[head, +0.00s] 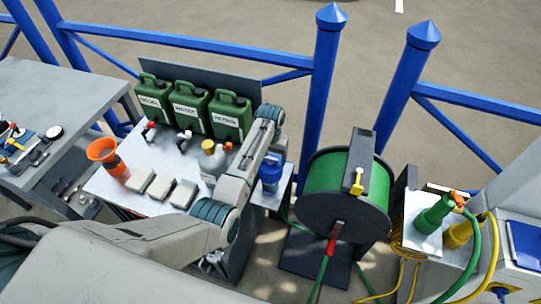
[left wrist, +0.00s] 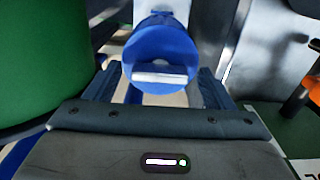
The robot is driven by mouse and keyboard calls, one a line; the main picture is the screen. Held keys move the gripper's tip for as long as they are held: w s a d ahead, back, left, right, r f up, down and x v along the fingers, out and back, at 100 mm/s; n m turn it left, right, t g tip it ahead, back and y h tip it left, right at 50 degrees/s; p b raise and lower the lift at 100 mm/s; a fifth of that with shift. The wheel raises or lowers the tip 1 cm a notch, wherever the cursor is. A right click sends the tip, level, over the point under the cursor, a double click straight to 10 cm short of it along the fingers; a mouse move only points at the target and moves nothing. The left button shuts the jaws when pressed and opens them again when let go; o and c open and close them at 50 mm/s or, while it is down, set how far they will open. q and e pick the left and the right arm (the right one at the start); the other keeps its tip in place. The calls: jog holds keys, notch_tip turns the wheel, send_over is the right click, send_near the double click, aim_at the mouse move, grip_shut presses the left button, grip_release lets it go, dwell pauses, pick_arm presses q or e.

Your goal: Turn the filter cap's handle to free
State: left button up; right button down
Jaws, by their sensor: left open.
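The filter's blue cap (left wrist: 160,35) shows in the left wrist view, round, with a pale bar-like handle (left wrist: 159,78) lying level across its face. In the head view the blue filter (head: 270,174) stands at the right end of the white-topped bench, partly hidden by my arm. My left gripper (head: 273,152) is just above it there, mostly hidden by its own wrist. In the left wrist view the fingers of my left gripper (left wrist: 156,87) are apart, one on each side of the cap. Contact with the handle is not visible. My right gripper is not in view.
A green hose reel (head: 340,188) stands close right of the filter. Green canisters (head: 191,106) line the back of the bench (head: 110,192). An orange funnel (head: 103,150) and pale blocks (head: 160,187) are farther left. Blue railings (head: 322,90) rise behind.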

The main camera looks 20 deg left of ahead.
pick_arm(q)
jog(key=c, duration=1)
